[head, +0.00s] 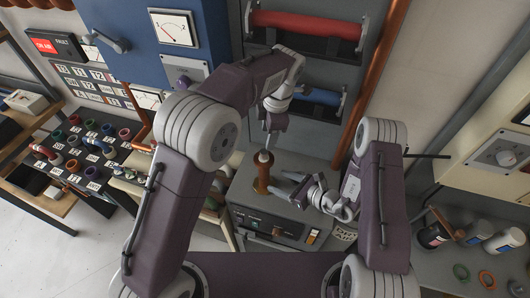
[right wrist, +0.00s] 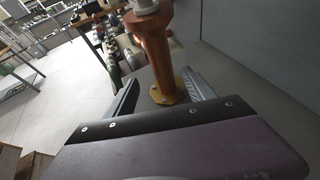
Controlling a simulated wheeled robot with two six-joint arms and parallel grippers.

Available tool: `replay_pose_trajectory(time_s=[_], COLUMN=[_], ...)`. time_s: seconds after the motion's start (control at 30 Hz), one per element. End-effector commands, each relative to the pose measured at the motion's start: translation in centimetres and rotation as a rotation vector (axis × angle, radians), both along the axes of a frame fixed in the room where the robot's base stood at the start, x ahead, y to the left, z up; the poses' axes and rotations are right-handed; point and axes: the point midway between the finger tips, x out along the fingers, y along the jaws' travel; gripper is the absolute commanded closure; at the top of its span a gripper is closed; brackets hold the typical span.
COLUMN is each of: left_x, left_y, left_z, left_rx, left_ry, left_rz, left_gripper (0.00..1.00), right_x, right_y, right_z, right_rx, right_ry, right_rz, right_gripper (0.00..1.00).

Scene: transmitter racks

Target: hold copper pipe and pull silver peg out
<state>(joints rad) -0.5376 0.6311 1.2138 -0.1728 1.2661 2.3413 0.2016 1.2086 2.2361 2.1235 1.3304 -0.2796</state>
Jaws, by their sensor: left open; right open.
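The copper pipe (head: 262,174) stands upright on a flanged base on top of a grey cabinet. The silver peg (head: 264,156) shows at the pipe's upper end. My left gripper (head: 267,144) points down just above the peg; it looks narrow here and I see nothing held. My right gripper (head: 280,184) is open just right of the pipe, its fingers pointing at it. In the right wrist view the pipe (right wrist: 156,58) and its brass flange show between the open fingers (right wrist: 158,92), with no visible contact. The peg's light end (right wrist: 146,6) is cut off at the top edge.
The grey cabinet (head: 240,196) carries a front panel with switches. Behind are a rack with a red handle (head: 305,23) and a blue handle (head: 318,95). A copper tube (head: 370,80) runs down right of it.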

Motion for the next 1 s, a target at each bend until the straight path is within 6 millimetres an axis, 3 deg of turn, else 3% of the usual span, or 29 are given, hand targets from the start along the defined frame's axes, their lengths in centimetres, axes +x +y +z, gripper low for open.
replay_pose_trajectory(time_s=[0.2, 0.5, 0.7, 1.0], left_x=[0.1, 0.1, 0.1, 0.1], left_y=[-0.2, -0.2, -0.2, -0.2], left_z=[0.1, 0.2, 0.2, 0.2], left_rx=[-0.001, -0.002, -0.003, -0.003], left_ry=[-0.005, -0.006, -0.006, -0.006], left_rz=[0.029, 0.027, 0.027, 0.027], left_gripper=[0.49, 0.49, 0.49, 0.49], right_x=[0.6, 3.9, 5.4, 5.7], right_y=[0.0, 4.1, 5.8, 6.0], right_z=[-0.6, -2.8, -3.7, -3.8], right_rx=[-0.002, -0.003, -0.003, -0.002], right_ry=[0.003, 0.001, 0.003, 0.003], right_rz=[-0.030, -0.022, -0.026, -0.029], right_gripper=[0.38, 0.38, 0.38, 0.38])
